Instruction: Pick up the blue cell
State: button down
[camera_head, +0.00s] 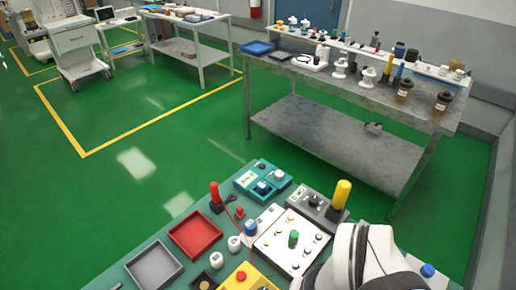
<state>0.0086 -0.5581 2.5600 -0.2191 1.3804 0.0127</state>
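The blue cell is most likely the small blue cylinder (250,228) standing on the near green bench, left of a white panel. It is small in the picture and its details are unclear. Other small blue-topped pieces show too: one on a teal box (262,187), and one (428,270) at the right beside my arm. White, rounded links of my arm fill the lower right. My gripper's fingers do not show, so what they hold is hidden.
The near bench (127,284) carries a red tray (196,234), a grey tray (154,267), white cylinders (234,244), a white control panel (291,243) and a yellow-handled upright (341,194). A grey two-level table (320,130) with several items stands behind, across green floor.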

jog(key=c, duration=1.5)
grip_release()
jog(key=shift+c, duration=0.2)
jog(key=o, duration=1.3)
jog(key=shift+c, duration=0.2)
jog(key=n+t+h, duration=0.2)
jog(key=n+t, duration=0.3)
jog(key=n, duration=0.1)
send_over(262, 185)
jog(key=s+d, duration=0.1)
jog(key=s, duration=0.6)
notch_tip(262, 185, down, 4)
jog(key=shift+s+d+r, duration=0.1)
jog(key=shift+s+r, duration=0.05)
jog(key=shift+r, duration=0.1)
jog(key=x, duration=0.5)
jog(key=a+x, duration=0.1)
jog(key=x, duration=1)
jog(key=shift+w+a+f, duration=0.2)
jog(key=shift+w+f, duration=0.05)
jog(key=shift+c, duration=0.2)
